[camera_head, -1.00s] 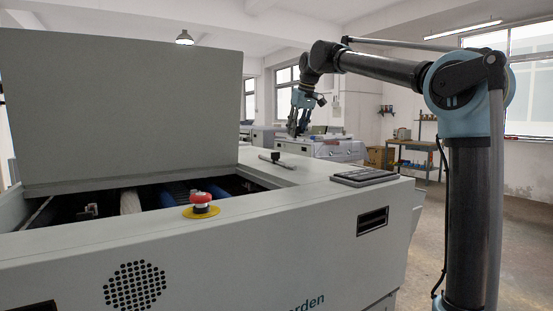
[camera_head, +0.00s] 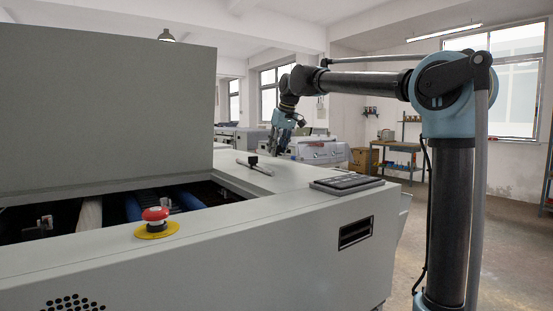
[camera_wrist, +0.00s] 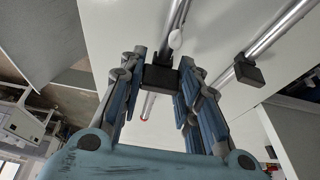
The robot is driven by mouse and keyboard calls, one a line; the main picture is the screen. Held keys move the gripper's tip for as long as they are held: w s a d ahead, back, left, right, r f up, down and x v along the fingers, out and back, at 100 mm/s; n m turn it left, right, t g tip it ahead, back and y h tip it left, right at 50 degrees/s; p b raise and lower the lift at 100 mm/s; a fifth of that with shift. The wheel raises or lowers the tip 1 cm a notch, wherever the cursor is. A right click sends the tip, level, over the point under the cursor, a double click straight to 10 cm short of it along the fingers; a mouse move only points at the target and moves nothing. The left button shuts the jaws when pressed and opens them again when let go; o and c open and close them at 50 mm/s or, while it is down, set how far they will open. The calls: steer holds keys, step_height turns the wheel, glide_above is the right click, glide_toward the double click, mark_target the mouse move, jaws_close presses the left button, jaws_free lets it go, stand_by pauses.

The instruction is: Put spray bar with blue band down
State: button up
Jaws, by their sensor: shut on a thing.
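My gripper (camera_wrist: 158,82) is shut on the black block of a silver spray bar (camera_wrist: 181,15) in the wrist view. The bar runs from the top edge down between my fingers, with a small reddish mark near its lower end. I cannot make out a blue band on it. In the head view my gripper (camera_head: 279,146) points down over the far end of the machine top (camera_head: 262,178); the held bar is too small to tell there. A second silver bar (camera_wrist: 278,32) with a black block lies on the pale top, right of my gripper; it also shows in the head view (camera_head: 237,163).
The plate processor's raised lid (camera_head: 100,105) stands at left, above an open bay with rollers (camera_head: 90,214). A red emergency button (camera_head: 155,215) and a dark keypad (camera_head: 346,182) sit on the top. A workbench (camera_head: 398,148) stands far behind.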

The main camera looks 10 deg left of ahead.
mark_target(278, 152)
step_height(278, 152, down, 3)
steer(key=shift+f, duration=0.15)
steer(key=o, duration=1.1)
steer(key=shift+o, duration=0.2)
steer(key=v, duration=1.2)
